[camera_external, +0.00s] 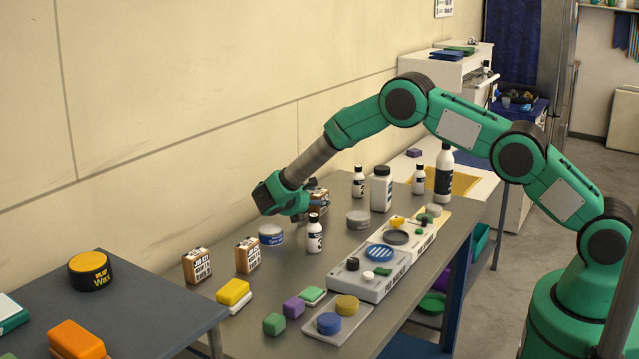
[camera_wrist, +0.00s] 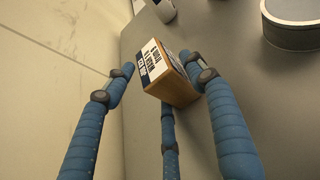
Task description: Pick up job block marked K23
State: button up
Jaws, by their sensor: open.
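A wooden block (camera_wrist: 176,89) with a white printed label stands between the fingers of my gripper (camera_wrist: 158,72) in the wrist view. The fingers are open around it; the right finger is very close to it, and I cannot tell whether it touches. A third finger is below it in the picture. In the external view, my gripper (camera_external: 297,206) is low over the grey table, with that block (camera_external: 320,200) partly hidden behind it. Two similar labelled blocks stand nearer the camera, a left one (camera_external: 197,265) and a right one (camera_external: 247,255). I cannot read K23 on any label.
A small white bottle with a black cap (camera_external: 314,236) and a blue-and-grey tin (camera_external: 271,235) stand close to my gripper. A grey tin (camera_external: 358,219) and a large white bottle (camera_external: 381,192) are to the right. A wall runs along the left. Bare table (camera_external: 290,275) lies in front.

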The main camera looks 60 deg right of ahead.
dwell(0.4)
jog(key=c, duration=1)
jog(key=shift+r, duration=0.15)
jog(key=shift+r+p, duration=0.85)
jog(key=shift+r, duration=4.05)
